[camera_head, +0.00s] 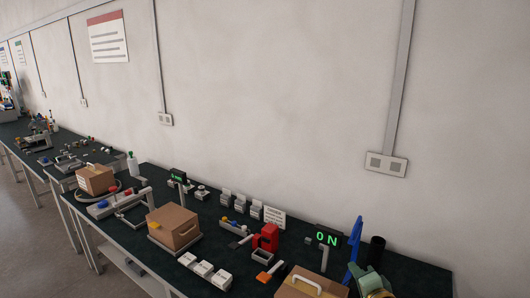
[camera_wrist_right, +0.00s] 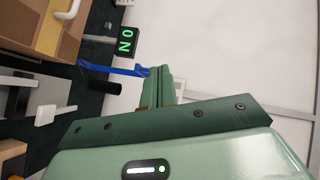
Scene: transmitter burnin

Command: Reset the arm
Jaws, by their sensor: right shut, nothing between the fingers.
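My right gripper (camera_head: 371,279) is at the bottom right of the head view, over the near right part of the dark bench. In the right wrist view its green fingers (camera_wrist_right: 159,86) are closed together with nothing between them. A blue upright part (camera_head: 354,247) stands beside it, and a black cylinder (camera_head: 376,250) is just behind. The same blue part (camera_wrist_right: 115,69) appears beyond the fingertips in the wrist view; I cannot tell whether they touch. A display (camera_head: 327,238) reads ON in green. My left gripper is not in view.
A cardboard box with a pale handle (camera_head: 306,287) sits left of the gripper. A red device (camera_head: 266,238) and another box (camera_head: 174,226) are further left on the bench (camera_head: 222,208). A plain wall (camera_head: 270,100) with a socket (camera_head: 386,164) rises behind.

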